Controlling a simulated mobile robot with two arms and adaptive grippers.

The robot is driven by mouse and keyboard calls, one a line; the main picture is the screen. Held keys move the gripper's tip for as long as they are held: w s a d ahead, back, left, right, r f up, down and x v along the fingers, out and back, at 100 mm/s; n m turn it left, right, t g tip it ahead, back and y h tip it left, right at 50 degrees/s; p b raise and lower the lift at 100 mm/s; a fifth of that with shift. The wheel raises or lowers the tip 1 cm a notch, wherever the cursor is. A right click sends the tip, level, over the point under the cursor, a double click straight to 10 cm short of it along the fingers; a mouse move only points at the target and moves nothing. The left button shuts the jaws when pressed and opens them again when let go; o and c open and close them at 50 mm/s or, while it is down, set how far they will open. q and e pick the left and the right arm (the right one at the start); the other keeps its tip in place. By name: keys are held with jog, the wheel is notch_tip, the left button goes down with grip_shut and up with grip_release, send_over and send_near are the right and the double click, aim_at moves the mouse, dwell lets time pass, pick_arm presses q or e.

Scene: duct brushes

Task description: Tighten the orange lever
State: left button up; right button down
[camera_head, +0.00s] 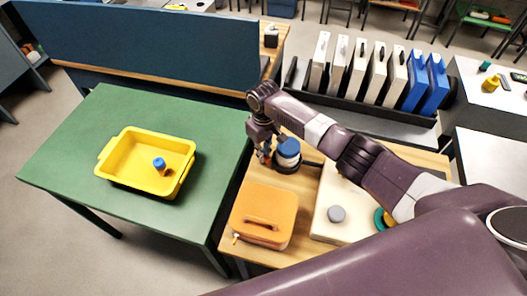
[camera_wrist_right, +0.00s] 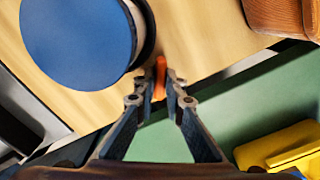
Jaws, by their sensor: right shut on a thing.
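The orange lever (camera_wrist_right: 160,66) shows in the right wrist view as a small upright piece between the fingertips, beside a round blue-topped device (camera_wrist_right: 75,40). My right gripper (camera_wrist_right: 160,82) is shut on the lever, and the fingers hide its lower part. In the head view my right gripper (camera_head: 264,155) points down at the left side of the blue-topped device (camera_head: 288,148), near the left edge of the wooden table (camera_head: 222,205). The lever cannot be made out clearly there. My left gripper is not in view.
An orange case (camera_head: 268,207) stands just in front of the device. A pale board with a grey knob (camera_head: 337,213) lies to the right. A green table (camera_head: 100,125) on the left holds a yellow bin (camera_head: 125,172) with a blue-capped item inside. A rack of cases (camera_head: 375,72) stands behind.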

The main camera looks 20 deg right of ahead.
jog(key=n, duration=0.6)
jog(key=shift+w+r, duration=0.1)
dwell(0.5)
jog(key=c, duration=2.3)
grip_release()
notch_tip(320, 180, up, 12)
